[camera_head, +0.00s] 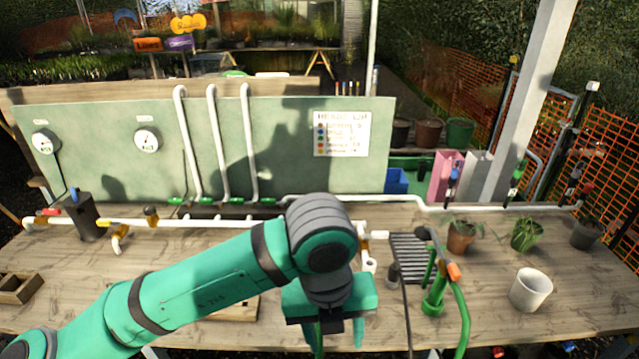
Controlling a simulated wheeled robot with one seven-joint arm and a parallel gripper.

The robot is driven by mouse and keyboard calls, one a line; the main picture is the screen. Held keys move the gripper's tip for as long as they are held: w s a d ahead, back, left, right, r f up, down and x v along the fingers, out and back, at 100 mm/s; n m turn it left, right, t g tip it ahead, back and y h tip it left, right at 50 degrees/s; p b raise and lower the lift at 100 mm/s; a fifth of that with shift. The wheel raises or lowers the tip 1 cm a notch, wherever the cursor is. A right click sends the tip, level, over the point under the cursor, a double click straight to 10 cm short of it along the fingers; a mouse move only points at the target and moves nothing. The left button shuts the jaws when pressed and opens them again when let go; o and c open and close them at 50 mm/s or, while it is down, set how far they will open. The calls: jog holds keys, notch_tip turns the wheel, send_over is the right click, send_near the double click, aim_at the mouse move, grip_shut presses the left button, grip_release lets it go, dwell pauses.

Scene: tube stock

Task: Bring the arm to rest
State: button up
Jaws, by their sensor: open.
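My green arm reaches in from the lower left of the head view and crosses over the front of the wooden bench (480,325). My gripper (338,335) hangs down at the lower middle, with its two fingers apart. It is open, and I see nothing between the fingers. The fingertips are near the bottom of the picture. The arm hides part of the bench top and a wooden tray (236,308) behind it.
Right of the gripper are a green stand with a hose (434,300), a dark grate (411,252), a white pot (530,289) and a potted plant (461,236). White pipes (420,207) run along the back before a green panel (90,120). A black box (86,217) stands left.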

jog(key=w+d+r+n+t+h, duration=0.3)
jog(key=d+n+h, duration=0.2)
jog(key=d, duration=0.2)
jog(key=w+d+r+n+t+h, duration=0.2)
jog(key=w+d+n+t+h, duration=0.1)
jog(key=d+n+h, duration=0.25)
jog(key=w+d+r+n+t+h, duration=0.3)
jog(key=d+n+h, duration=0.1)
jog(key=d, duration=0.4)
jog(key=s+a+f+n+t+y, duration=0.35)
jog(key=a+f+n+y, duration=0.25)
jog(key=f+n, duration=0.45)
jog(key=s+a+f+n+t+y, duration=0.2)
jog(key=a+f+n+t+y, duration=0.4)
jog(key=f+n, duration=0.4)
jog(key=s+a+f+g+y, duration=0.1)
jog(key=s+a+f, duration=0.2)
jog(key=s, duration=0.5)
jog(key=s+a+f+g+y, duration=0.1)
jog(key=s+a+f, duration=0.3)
jog(key=s, duration=0.5)
jog(key=s+a+f+g+y, duration=0.1)
jog(key=s+a+f, duration=0.3)
jog(key=s, duration=0.5)
jog(key=shift+s+g+y, duration=0.15)
jog(key=shift+g+y, duration=0.2)
jog(key=shift+g, duration=0.1)
